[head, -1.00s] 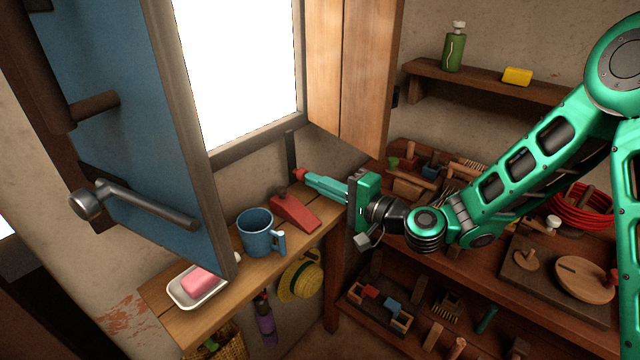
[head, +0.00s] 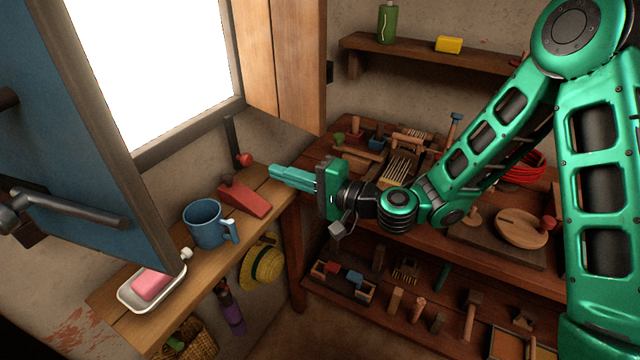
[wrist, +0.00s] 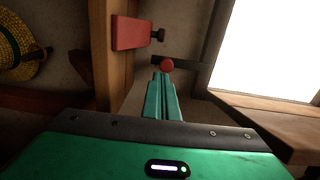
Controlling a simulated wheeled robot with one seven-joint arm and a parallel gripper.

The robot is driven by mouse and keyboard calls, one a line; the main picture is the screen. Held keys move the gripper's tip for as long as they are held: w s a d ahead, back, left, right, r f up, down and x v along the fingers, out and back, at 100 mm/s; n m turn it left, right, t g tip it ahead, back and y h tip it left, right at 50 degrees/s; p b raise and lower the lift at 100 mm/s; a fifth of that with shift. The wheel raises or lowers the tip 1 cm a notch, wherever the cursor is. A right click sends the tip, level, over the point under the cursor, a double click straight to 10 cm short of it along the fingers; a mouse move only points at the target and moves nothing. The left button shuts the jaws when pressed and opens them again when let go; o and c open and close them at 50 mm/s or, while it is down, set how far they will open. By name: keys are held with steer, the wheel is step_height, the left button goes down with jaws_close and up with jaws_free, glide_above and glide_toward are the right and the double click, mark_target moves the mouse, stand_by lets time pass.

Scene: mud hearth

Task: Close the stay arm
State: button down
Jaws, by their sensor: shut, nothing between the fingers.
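The stay arm (head: 233,140) is a dark bar by the lower right corner of the window, with a red knob (head: 244,160) at its lower end. In the wrist view the knob (wrist: 166,65) is just beyond my fingertips and the dark bar (wrist: 190,66) runs right from it toward the window frame. My gripper (head: 272,172) is shut and empty, its fingers pointing left toward the knob. In the head view a small gap shows between fingertips and knob. The wrist view (wrist: 162,76) does not settle whether they touch.
A wooden shelf (head: 190,268) below the window holds a red wedge (head: 245,198), a blue mug (head: 204,226) and a soap dish (head: 128,297). A blue window leaf (head: 75,130) stands open at left; a wooden shutter (head: 285,60) stands at right. A cluttered workbench is behind my arm.

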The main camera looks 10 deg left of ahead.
steer(key=s+d+f+n+g+h, duration=0.1)
steer(key=s+d+f+n+h, duration=0.2)
steer(key=d, duration=0.9)
steer(key=s+d+f+n+g+h, duration=0.1)
steer(key=s+d+f+g+h, duration=0.3)
steer(key=d, duration=0.7)
steer(key=s+d+f+n+t+h, duration=0.15)
steer(key=d+h, duration=0.35)
steer(key=d, duration=0.7)
steer(key=s+d+r+m+g+h, duration=0.1)
steer(key=s+d+r+m, duration=0.3)
steer(key=s+d, duration=0.4)
steer(key=s+d+r+m+g+h, duration=0.2)
steer(key=s+d, duration=0.7)
steer(key=d, duration=0.5)
step_height(320, 180, up, 3)
steer(key=shift+f+m+h, duration=0.1)
steer(key=shift+m+h, duration=0.5)
steer(key=shift+m, duration=0.25)
